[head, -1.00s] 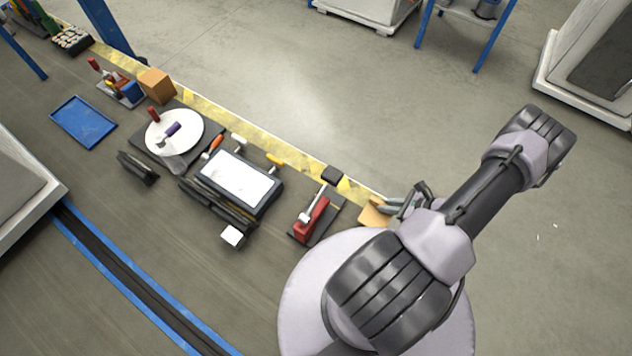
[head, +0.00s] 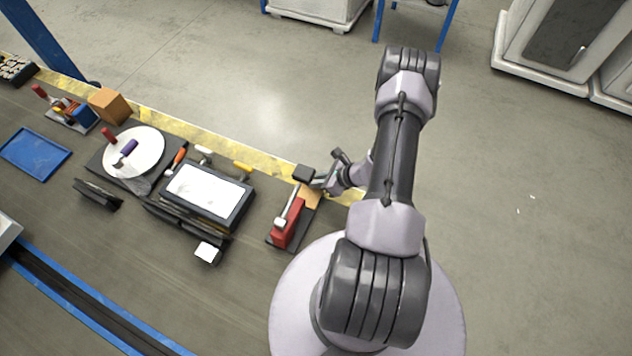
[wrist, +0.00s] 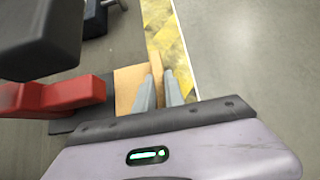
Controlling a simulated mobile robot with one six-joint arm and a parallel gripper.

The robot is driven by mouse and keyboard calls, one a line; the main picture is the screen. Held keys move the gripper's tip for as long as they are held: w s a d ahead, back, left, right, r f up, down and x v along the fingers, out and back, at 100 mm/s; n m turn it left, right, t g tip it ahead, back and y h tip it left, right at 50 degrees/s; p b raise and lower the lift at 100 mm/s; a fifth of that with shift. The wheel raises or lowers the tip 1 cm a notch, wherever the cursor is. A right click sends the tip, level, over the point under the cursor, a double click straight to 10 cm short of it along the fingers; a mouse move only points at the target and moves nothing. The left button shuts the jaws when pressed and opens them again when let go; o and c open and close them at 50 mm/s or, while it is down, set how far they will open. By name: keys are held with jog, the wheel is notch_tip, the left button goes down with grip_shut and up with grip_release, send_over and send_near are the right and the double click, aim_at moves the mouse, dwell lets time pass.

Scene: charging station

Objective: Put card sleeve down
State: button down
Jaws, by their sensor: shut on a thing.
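The card sleeve is a tan, cardboard-like piece (head: 312,196) beside a red hand-lever tool in the head view. In the wrist view, a tan strip (wrist: 155,62) stands between the two grey fingers of my gripper (wrist: 160,78), and a broader tan face (wrist: 129,88) shows just left of them. My gripper (head: 326,184) is shut on the sleeve. The sleeve is over or beside the dark base plate of the red tool (head: 288,224). I cannot tell whether its underside touches anything.
A black block (head: 304,174) stands close to the gripper. Left of the red tool are a dark tray with a white sheet (head: 208,190), a white disc (head: 134,152), a brown box (head: 110,104) and a blue tray (head: 35,155). A yellow-marked strip (head: 225,145) edges the work surface.

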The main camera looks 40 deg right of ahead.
jog(key=c, duration=1.9)
grip_release()
jog(key=shift+f, duration=0.15)
jog(key=o, duration=0.5)
jog(key=shift+c, duration=0.2)
